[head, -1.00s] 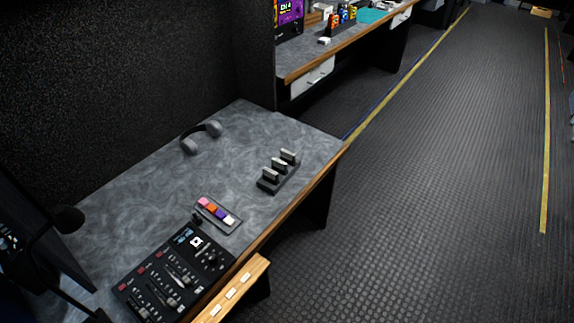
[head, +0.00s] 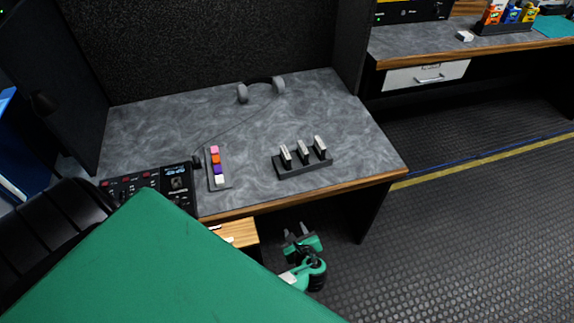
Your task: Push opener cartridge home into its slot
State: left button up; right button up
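A black rack (head: 304,166) stands on the grey desk, right of centre. Several pale upright cartridges, three in number, stand in it in a row (head: 320,145). I cannot read any label, so I cannot tell which is the opener cartridge or whether one stands proud of its slot. My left gripper (head: 298,230) is in front of the desk, below its wooden front edge and apart from the rack. Its two dark fingers are spread, with nothing visible between them. My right gripper is not in view.
The desk (head: 350,115) also holds grey headphones (head: 262,87), a strip of coloured blocks (head: 216,168) and a control panel (head: 150,187). A wooden ledge (head: 238,233) juts out below the front edge. Bare desk surrounds the rack. Open floor (head: 470,250) lies to the right.

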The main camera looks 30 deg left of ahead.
aim_at(289, 166)
pick_arm(q)
jog(key=w+r+m+t+y+b, duration=0.1)
jog(key=w+r+y, duration=0.15)
jog(key=r, duration=0.55)
jog(key=w+r+t+y, duration=0.1)
jog(key=r+y, duration=0.2)
jog(key=r, duration=0.6)
jog(key=x, duration=0.6)
jog(key=shift+w+a, duration=0.15)
jog(key=shift+a, duration=0.05)
jog(key=x, duration=0.3)
jog(key=p+x, duration=0.1)
jog(key=x, duration=0.2)
jog(key=shift+w+d+f, duration=0.1)
jog(key=shift+f, duration=0.1)
jog(key=shift+w, duration=0.1)
grip_shut()
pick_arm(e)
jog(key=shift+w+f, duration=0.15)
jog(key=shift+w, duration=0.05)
